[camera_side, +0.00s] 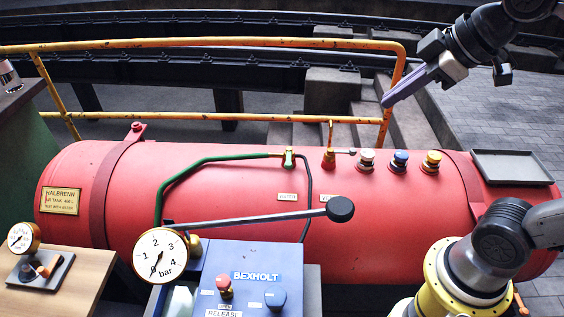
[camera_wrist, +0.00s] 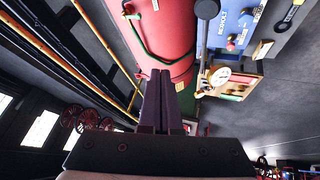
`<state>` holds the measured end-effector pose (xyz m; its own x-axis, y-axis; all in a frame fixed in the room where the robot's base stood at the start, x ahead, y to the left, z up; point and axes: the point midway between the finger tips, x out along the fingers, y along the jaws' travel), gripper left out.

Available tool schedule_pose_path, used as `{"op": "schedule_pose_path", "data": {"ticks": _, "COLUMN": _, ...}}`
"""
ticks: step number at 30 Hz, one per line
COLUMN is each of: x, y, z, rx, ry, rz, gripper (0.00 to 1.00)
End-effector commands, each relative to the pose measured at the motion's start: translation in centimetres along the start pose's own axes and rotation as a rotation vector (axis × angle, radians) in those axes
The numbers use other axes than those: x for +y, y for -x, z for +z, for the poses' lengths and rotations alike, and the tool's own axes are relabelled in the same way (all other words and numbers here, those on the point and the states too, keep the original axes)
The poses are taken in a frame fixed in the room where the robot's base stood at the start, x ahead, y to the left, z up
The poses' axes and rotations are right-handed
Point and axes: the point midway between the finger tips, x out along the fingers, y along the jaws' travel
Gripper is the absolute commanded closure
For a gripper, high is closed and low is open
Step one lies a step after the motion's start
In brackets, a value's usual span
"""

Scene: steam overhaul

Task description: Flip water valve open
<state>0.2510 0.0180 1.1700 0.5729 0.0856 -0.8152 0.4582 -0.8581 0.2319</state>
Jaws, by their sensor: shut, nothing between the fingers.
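The red tank (camera_side: 230,170) lies across the middle of the side view. On its top sits a small brass-and-green valve (camera_side: 288,157) where the green pipe (camera_side: 190,165) ends. A white label that appears to read WATER (camera_side: 287,197) is below it. My gripper (camera_side: 386,101) is shut and empty, up and right of both valves, apart from the tank. In the wrist view its fingers (camera_wrist: 160,75) point toward the tank (camera_wrist: 165,50) and green pipe (camera_wrist: 150,48); the valve's handle position is unclear.
A yellow railing (camera_side: 220,43) runs behind the tank. White, blue (camera_side: 400,160) and orange-topped fittings stand along the tank's top. A dark tray (camera_side: 511,167) is at right. A long black-knobbed lever (camera_side: 260,217) and blue box (camera_side: 250,260) are in front.

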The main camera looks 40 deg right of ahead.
Motion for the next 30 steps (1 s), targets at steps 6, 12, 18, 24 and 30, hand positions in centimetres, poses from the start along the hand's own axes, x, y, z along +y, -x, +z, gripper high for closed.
{"op": "schedule_pose_path", "data": {"ticks": 6, "x": 3.5, "y": -3.2, "z": -6.1, "rx": 0.006, "ry": 0.167, "rz": -0.041, "gripper": 1.00}}
{"op": "schedule_pose_path", "data": {"ticks": 12, "x": 6.4, "y": -7.7, "z": -10.3, "rx": 0.003, "ry": 0.283, "rz": -0.082, "gripper": 1.00}}
{"op": "schedule_pose_path", "data": {"ticks": 18, "x": 9.0, "y": -13.6, "z": -13.1, "rx": -0.007, "ry": 0.369, "rz": -0.127, "gripper": 1.00}}
{"op": "schedule_pose_path", "data": {"ticks": 24, "x": 11.2, "y": -20.5, "z": -14.2, "rx": -0.023, "ry": 0.426, "rz": -0.178, "gripper": 1.00}}
{"op": "schedule_pose_path", "data": {"ticks": 30, "x": 12.5, "y": -28.2, "z": -13.7, "rx": -0.050, "ry": 0.446, "rz": -0.238, "gripper": 1.00}}
